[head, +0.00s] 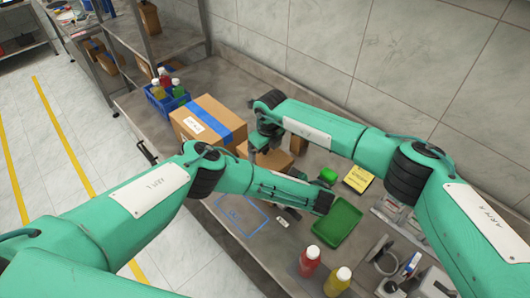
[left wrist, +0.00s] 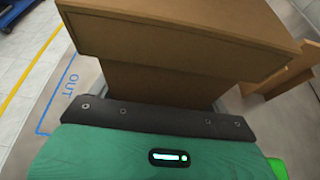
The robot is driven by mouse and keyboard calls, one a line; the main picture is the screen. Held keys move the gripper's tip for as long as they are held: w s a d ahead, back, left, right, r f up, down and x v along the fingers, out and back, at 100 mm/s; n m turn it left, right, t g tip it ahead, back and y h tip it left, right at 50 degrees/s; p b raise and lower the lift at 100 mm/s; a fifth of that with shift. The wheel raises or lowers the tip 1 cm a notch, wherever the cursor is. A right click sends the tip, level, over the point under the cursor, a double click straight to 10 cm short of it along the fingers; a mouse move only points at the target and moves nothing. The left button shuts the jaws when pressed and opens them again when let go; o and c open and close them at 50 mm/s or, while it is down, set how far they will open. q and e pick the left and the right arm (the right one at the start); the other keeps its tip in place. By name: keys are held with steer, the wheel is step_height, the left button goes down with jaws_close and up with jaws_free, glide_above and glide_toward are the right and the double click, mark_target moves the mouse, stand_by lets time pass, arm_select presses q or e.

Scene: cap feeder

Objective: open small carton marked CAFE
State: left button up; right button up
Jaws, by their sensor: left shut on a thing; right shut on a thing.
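A small brown carton (head: 272,160) stands on the bench, partly hidden behind my arms. No CAFE marking can be read. In the left wrist view the carton (left wrist: 160,85) fills the middle, with a wide brown panel across its top. My right gripper (head: 258,148) reaches down at the carton's upper part and is shut on it; its fingertips are hardly visible. My left gripper (left wrist: 155,112) is low against the carton's near side and shut on it. Its fingers are hidden behind its own housing, and in the head view my left forearm covers that area.
A larger taped carton (head: 207,118) stands left, near a blue crate (head: 167,99) of bottles. Red (head: 310,260) and yellow (head: 338,280) bottles stand in front. A blue OUT outline (head: 240,213) is empty.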

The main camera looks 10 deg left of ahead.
steer(key=shift+r, duration=0.25)
steer(key=shift+r, duration=2)
arm_select(q)
steer(key=o, duration=1.4)
steer(key=shift+c, duration=0.2)
